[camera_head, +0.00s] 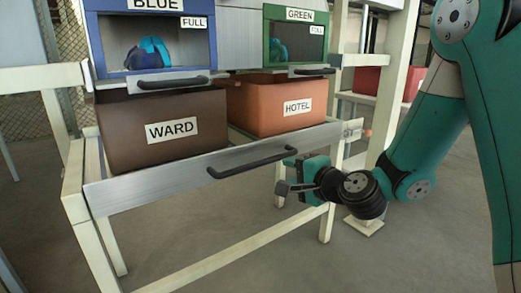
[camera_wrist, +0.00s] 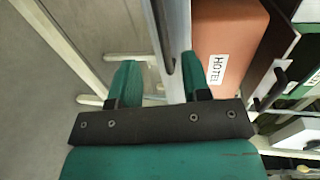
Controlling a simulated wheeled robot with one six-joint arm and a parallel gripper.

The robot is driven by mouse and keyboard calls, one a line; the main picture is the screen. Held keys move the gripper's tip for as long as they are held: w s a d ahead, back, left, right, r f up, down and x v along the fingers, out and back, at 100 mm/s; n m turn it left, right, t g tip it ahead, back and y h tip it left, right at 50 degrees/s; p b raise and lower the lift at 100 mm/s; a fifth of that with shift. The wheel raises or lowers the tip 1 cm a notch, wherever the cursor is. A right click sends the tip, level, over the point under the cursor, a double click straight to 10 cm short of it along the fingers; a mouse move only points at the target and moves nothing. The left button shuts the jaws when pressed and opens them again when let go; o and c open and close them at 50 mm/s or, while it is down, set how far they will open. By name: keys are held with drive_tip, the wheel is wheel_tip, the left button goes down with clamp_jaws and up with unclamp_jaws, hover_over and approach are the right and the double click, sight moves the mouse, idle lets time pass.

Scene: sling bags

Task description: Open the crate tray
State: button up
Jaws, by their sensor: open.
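The crate tray (camera_head: 130,190) is a long metal-fronted tray with a black bar handle (camera_head: 250,161) on its front. It holds a brown crate labelled WARD (camera_head: 125,118) and an orange crate labelled HOTEL (camera_head: 262,108). My gripper (camera_head: 287,174) is open and empty, close to the right end of the handle. In the wrist view, the dark handle (camera_wrist: 160,30) runs between the lines of my two fingers (camera_wrist: 157,84), beside the tray front (camera_wrist: 179,30). I cannot tell whether a finger touches it.
Above the tray are a blue bin (camera_head: 92,50) and a green bin (camera_head: 268,50), each labelled FULL and with its own handle. A pale frame (camera_head: 80,205) carries the tray. The floor in front is clear. A red box (camera_head: 368,80) stands behind at right.

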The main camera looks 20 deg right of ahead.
sight(263, 164)
drive_tip(key=p+x, duration=0.1)
drive_tip(key=x, duration=1.1)
drive_tip(key=shift+w+a+f+p, duration=0.1)
drive_tip(key=shift+w+a+p, duration=0.05)
drive_tip(key=shift+w+p, duration=0.15)
